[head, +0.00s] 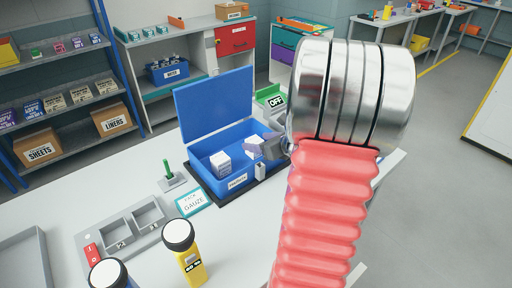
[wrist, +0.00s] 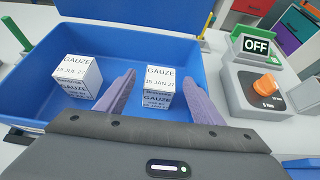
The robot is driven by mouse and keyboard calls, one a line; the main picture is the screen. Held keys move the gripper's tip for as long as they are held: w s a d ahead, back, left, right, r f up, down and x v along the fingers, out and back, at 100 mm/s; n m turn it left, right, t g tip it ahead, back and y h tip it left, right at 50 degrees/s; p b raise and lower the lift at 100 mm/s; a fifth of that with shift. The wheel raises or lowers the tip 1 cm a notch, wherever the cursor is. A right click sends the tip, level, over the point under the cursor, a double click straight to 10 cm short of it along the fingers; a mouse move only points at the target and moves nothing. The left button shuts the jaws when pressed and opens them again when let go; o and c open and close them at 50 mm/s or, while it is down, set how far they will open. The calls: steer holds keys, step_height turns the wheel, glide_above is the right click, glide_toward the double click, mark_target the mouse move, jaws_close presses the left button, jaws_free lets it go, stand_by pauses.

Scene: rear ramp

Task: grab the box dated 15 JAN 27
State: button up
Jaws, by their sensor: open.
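The white box dated 15 JAN 27 (wrist: 158,86) stands in the blue bin (wrist: 25,92), labelled GAUZE. My gripper (wrist: 163,98) is open, with one finger on each side of this box; I cannot tell whether they touch it. A second GAUZE box (wrist: 77,77), whose date looks like 15 JUL 27, stands to the left, outside the fingers. In the head view my gripper (head: 270,148) reaches over the right part of the blue bin (head: 237,183), by the box (head: 254,144), which it partly hides. The other box (head: 221,164) is clear to its left.
The bin's blue lid (head: 215,103) stands raised at the back. A unit with an OFF sign (wrist: 256,46) and an orange knob (wrist: 265,85) is right of the bin. A green-handled device (head: 170,176), a GAUZE card (head: 192,202) and a yellow bottle (head: 189,260) stand left and in front.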

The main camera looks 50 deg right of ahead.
mark_target(255, 140)
steer(key=shift+x, duration=1.5)
steer(key=c, duration=1.2)
steer(key=shift+o, duration=0.2)
steer(key=shift+r, duration=0.1)
step_height(255, 140, up, 10)
steer(key=shift+f, duration=0.1)
